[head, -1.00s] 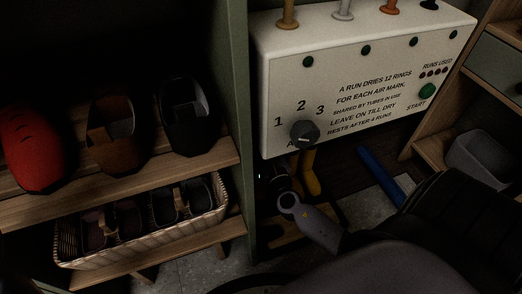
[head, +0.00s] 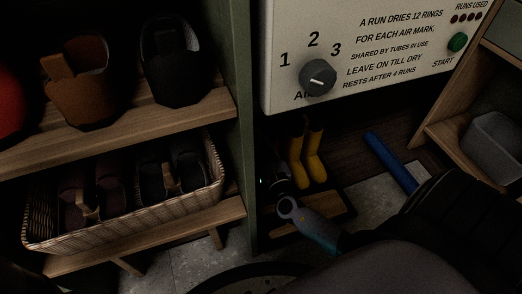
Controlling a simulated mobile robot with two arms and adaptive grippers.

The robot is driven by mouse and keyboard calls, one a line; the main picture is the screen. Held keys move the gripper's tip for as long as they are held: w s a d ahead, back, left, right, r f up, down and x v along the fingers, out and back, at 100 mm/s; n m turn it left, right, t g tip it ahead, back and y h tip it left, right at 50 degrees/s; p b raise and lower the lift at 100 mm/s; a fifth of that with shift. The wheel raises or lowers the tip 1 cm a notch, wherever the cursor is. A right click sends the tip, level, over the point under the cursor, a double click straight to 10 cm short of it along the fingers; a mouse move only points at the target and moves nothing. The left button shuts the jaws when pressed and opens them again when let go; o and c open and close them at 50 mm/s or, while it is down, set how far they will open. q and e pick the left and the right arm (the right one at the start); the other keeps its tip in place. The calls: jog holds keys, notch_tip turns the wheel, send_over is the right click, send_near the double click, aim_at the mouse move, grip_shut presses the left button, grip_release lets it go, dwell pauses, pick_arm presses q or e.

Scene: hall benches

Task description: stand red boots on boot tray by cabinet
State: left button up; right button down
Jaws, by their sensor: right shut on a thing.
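My right gripper (head: 272,184) is a dark shape low beneath the white cabinet (head: 405,40), beside the green panel. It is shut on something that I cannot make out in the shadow. I cannot pick out red boots. A pair of yellow boots (head: 312,166) stands upright just right of the gripper, under the cabinet. A brown, dark-edged tray (head: 333,208) lies on the floor in front of them, partly covered by my right arm. My left gripper is not in view.
A green upright panel (head: 240,100) stands close left of my right gripper. Left of it are shelves with shoes and a wicker basket (head: 125,227). A blue bar (head: 390,162) lies right of the yellow boots. A grey bin (head: 495,140) stands at far right.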

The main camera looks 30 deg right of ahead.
jog(key=shift+r, duration=0.15)
jog(key=c, duration=1.4)
grip_release()
jog(key=shift+f, duration=0.2)
jog(key=shift+o, duration=0.2)
